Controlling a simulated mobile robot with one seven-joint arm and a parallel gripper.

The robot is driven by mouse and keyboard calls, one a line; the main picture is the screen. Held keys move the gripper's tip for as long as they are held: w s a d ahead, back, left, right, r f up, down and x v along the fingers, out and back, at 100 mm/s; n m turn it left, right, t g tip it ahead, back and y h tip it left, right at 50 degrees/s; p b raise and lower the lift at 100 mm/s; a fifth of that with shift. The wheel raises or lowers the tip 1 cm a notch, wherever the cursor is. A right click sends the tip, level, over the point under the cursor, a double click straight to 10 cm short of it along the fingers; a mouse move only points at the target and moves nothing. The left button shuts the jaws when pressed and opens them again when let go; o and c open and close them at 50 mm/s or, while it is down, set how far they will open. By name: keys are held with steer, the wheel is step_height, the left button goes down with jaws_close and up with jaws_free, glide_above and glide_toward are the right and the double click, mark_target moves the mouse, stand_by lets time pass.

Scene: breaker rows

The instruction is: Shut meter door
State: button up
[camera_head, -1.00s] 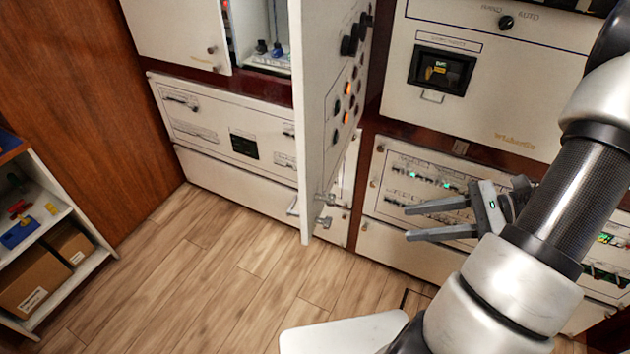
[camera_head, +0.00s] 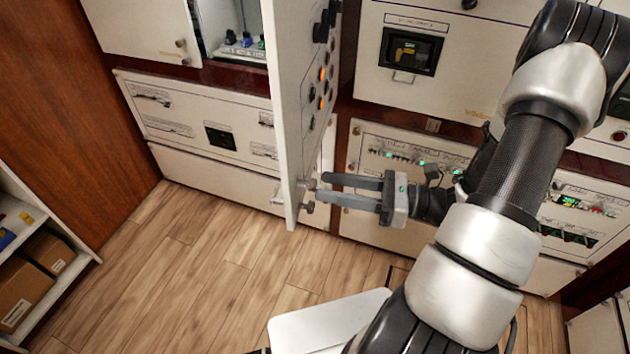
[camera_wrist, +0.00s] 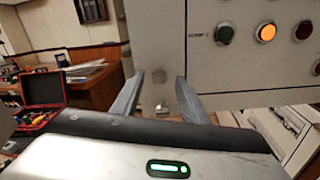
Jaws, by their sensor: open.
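The open cabinet door (camera_head: 295,110) is a white panel with black knobs and orange lights, standing swung out from the cabinet. I take it to be the meter door, but no label confirms this. My gripper (camera_head: 318,190) is open at the door's lower free edge, its two fingers pointing left around or beside a small metal knob (camera_head: 308,206). Whether the fingers touch it cannot be told. In the wrist view the door face (camera_wrist: 240,60), with green and orange buttons, is ahead, and its lower corner lies between the fingertips (camera_wrist: 158,82).
Breaker rows (camera_head: 410,155) with green lights lie behind my gripper. A white panel with a small display (camera_head: 410,52) is above them. A shelf with cardboard boxes (camera_head: 30,275) stands at left. The wooden floor (camera_head: 200,270) is clear. The wrist view shows a red toolbox (camera_wrist: 42,100).

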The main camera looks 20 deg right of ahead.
mark_target(316, 185)
steer(key=shift+x, duration=2.1)
jaws_close()
